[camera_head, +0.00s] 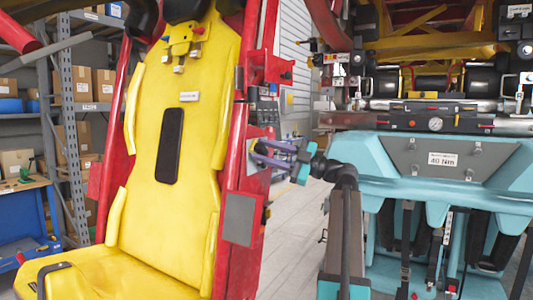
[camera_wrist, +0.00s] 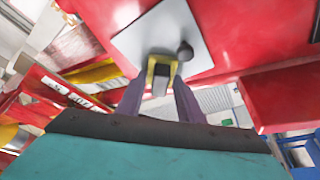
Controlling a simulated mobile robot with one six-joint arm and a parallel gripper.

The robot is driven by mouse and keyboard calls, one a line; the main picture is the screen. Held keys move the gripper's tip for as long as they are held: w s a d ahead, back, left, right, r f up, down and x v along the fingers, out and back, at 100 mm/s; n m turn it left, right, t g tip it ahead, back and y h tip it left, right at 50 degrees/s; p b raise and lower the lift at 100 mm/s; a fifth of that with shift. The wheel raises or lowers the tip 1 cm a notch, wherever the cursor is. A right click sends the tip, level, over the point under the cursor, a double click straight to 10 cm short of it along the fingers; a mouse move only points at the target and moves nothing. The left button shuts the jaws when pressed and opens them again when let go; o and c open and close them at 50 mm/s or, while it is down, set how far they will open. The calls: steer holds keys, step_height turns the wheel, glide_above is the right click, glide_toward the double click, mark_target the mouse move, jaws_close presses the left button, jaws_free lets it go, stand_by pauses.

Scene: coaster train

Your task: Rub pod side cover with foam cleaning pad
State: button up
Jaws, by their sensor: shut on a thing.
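My gripper (camera_head: 257,150) reaches left to the red side of the yellow-seated pod, its purple fingers pointing at it. In the wrist view its fingertips (camera_wrist: 160,80) are closed on a small yellow-edged piece with a grey middle, seemingly the foam cleaning pad (camera_wrist: 160,72). A light grey plate (camera_wrist: 140,38) on the red pod side, seemingly the pod side cover, lies straight ahead of the fingers. A dark round knob (camera_wrist: 185,50) stands out just right of the pad. The pad overlaps the plate's lower part in view; I cannot tell whether they touch.
The yellow seat (camera_head: 145,215) fills the left of the head view. A red block (camera_wrist: 285,98) juts out at the right of the wrist view. A teal machine housing (camera_head: 450,180) is at right. Shelves with boxes (camera_head: 75,85) stand behind; grey floor (camera_head: 290,235) is open between.

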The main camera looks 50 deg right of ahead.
steer(key=shift+s, duration=0.1)
steer(key=shift+s+d+b, duration=0.25)
steer(key=shift+s+b, duration=0.1)
steer(key=shift+s, duration=0.6)
steer(key=shift+s+d+b, duration=0.2)
steer(key=shift+s+b, duration=0.2)
steer(key=shift+s, duration=0.55)
steer(key=shift+s+d+b, duration=0.25)
steer(key=shift+s+b, duration=0.1)
steer(key=shift+s, duration=0.6)
steer(key=shift+s, duration=0.1)
steer(key=s, duration=0.1)
steer(key=s+b, duration=0.1)
steer(key=shift+s+d, duration=0.35)
